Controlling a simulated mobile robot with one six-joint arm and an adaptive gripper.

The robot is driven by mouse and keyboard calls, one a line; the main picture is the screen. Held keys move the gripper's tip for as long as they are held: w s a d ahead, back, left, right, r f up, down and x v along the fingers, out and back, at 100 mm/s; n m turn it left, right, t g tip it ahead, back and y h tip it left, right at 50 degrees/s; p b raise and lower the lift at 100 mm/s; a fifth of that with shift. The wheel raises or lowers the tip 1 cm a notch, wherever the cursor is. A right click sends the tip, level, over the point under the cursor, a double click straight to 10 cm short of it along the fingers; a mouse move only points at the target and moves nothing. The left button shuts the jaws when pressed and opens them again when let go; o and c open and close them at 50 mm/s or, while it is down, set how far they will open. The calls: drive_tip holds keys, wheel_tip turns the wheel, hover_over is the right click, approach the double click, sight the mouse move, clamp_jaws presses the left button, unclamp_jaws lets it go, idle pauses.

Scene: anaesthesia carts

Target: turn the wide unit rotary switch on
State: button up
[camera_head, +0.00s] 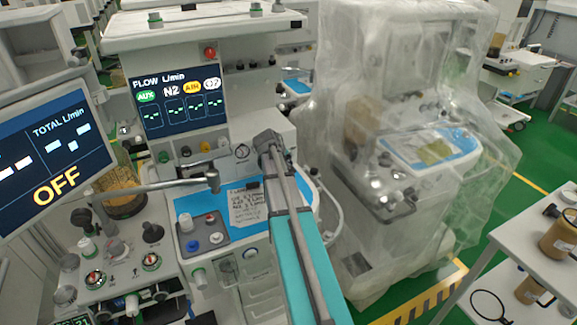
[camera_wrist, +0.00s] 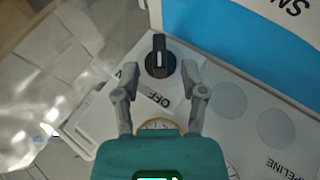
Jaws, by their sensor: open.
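In the wrist view, a black rotary switch (camera_wrist: 160,62) sits on a white panel. Its raised grip bar runs nearly up and down in the picture, and an OFF label lies just below it. My gripper (camera_wrist: 159,78) is open, with one grey finger on each side, just below the knob in the picture. Nothing is between the fingertips. I cannot tell how far above the panel they are. In the head view, the left screen (camera_head: 50,160) reads OFF in yellow. The switch cannot be made out in the head view, and my teal arm hides part of the unit there.
A flow screen (camera_head: 180,100) stands behind the blue worktop, which holds a written note (camera_head: 248,204). A plastic-covered machine (camera_head: 400,130) stands close to the right of my arm. A white table (camera_head: 535,240) is at far right. In the wrist view, a blue-sided block (camera_wrist: 235,40) rises beside the switch.

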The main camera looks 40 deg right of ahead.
sight(287, 159)
drive_tip(key=shift+b+x, duration=1.1)
drive_tip(key=shift+x, duration=0.7)
clamp_jaws()
